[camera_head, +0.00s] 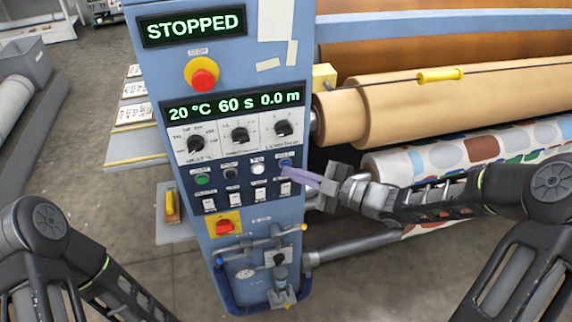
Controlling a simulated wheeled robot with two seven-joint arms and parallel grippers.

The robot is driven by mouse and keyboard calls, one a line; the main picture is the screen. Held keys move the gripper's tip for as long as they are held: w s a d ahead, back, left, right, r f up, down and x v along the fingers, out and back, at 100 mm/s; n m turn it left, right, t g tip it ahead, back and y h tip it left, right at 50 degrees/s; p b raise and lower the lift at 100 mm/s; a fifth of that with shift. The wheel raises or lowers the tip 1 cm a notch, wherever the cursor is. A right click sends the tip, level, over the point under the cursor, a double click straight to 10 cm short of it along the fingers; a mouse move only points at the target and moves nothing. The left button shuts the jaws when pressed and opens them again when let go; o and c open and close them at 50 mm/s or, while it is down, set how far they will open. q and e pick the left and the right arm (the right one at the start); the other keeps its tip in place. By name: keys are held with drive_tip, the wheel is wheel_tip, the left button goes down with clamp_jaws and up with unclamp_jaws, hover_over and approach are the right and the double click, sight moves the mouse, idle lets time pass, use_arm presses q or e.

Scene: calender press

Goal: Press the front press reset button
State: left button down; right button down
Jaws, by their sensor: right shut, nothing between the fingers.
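The blue control panel (222,105) stands in the middle of the head view, with "STOPPED" on its top display (193,25). Its button row holds a green button (202,179), a black button (231,172), a white button (258,169) and a blue button (285,162). Their labels are too small to read, so I cannot tell by text which is the reset. My right gripper (288,173) comes in from the right, shut and empty. Its purplish fingertips are just below the blue button; I cannot tell whether they touch. My left gripper is out of view.
A red emergency stop (204,79) sits above the lower display, three knobs are below it, and a red-yellow switch (224,226) is lower down. Large rollers (470,95) and patterned fabric (480,152) lie right of the panel. Pipes (350,246) run low.

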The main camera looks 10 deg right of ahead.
drive_tip(key=shift+s, duration=0.6)
drive_tip(key=shift+s, duration=0.15)
drive_tip(key=s, duration=0.4)
drive_tip(key=shift+s+d+p, duration=0.2)
drive_tip(key=shift+s+p, duration=0.15)
idle(0.6)
